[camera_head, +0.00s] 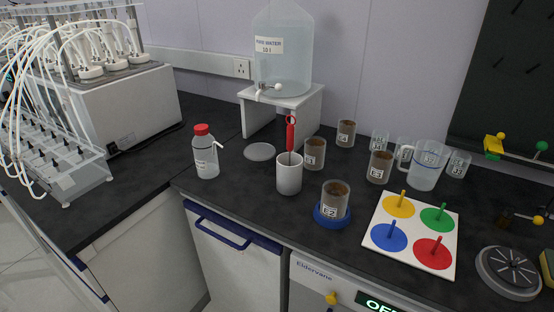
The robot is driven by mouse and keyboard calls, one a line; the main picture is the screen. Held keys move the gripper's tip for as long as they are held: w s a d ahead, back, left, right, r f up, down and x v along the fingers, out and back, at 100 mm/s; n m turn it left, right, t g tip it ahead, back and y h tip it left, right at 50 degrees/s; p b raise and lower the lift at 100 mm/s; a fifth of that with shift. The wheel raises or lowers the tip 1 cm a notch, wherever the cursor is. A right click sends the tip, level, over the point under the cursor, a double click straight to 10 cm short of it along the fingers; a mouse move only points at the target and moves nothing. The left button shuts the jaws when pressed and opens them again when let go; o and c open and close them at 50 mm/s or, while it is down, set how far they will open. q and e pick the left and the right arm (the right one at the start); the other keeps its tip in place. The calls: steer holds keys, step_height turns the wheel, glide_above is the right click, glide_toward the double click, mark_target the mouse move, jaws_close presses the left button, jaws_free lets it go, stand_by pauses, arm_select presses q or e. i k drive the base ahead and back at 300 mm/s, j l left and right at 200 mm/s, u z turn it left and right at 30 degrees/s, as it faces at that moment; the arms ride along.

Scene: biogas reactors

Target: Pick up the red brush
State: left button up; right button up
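The red brush (290,133) stands upright in a white cup (289,175) on the dark counter. Its red handle, with a loop at the top, sticks up above the rim. Its lower end is hidden inside the cup. Neither of my grippers is in the camera_head view.
Left of the cup are a red-capped bottle (205,152) and a round grey disc (260,152). Close on its right are jar E2 (336,202) on a blue base and another brown-filled jar (315,154). A water tank (283,52) on a white stand (282,107) is behind.

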mark_target(290, 127)
steer(key=i+j+u, duration=0.2)
steer(key=j, duration=0.25)
steer(key=i+j+u, duration=0.15)
steer(key=i+j, duration=0.15)
steer(key=j, duration=0.15)
steer(key=i+j+u, duration=0.2)
steer(key=i+j, duration=0.1)
steer(key=j, duration=0.1)
